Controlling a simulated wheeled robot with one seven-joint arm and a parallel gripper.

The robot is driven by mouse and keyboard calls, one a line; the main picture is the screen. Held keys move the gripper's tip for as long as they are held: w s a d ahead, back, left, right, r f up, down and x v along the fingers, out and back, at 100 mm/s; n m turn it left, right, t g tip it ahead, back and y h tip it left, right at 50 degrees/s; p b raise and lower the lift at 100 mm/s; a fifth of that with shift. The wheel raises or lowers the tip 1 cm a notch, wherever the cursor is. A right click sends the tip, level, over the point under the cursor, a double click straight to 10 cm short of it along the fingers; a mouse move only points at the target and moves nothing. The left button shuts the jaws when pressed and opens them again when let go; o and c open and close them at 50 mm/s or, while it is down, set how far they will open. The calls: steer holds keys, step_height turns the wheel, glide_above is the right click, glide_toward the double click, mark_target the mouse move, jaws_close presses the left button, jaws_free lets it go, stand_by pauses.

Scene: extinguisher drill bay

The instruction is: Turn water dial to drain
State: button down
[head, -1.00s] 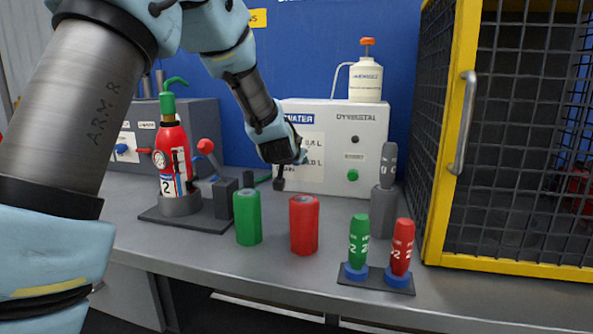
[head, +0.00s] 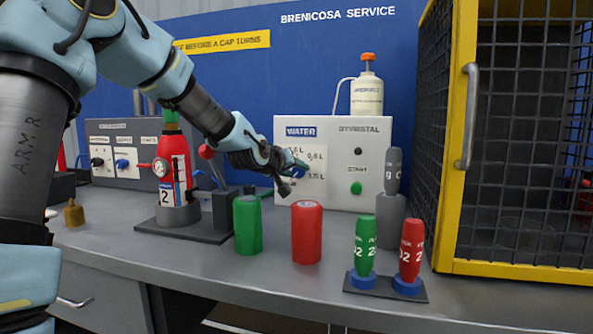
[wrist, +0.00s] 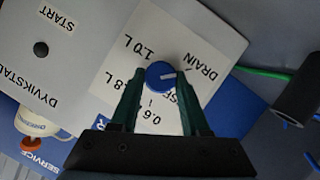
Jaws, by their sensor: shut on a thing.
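The blue water dial (wrist: 161,76) sits on the white label of the water panel (head: 290,192). Its white pointer faces right and slightly up in the wrist view, towards the near end of the word DRAIN. The marks 0.6 L, 0.8 L and 1.0 L lie round its other sides. My gripper (wrist: 160,80) has its two green fingers on either side of the dial, shut on it. In the head view my gripper (head: 294,168) reaches the panel from the left and partly covers the dial and label.
A green cylinder (head: 248,226) and a red cylinder (head: 307,233) stand on the bench below my gripper. A red extinguisher (head: 173,160) stands left, a yellow-framed cage (head: 452,150) right. A white bottle (head: 367,95) tops the panel. A green start button (head: 356,188) is right of the dial.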

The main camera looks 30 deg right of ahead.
stand_by(0.4)
steer(key=shift+c, duration=1.9)
jaws_free()
steer(key=p+v, duration=0.3)
steer(key=v, duration=0.7)
steer(key=shift+s+a, duration=0.15)
steer(key=shift+a, duration=0.25)
steer(key=shift+r, duration=0.1)
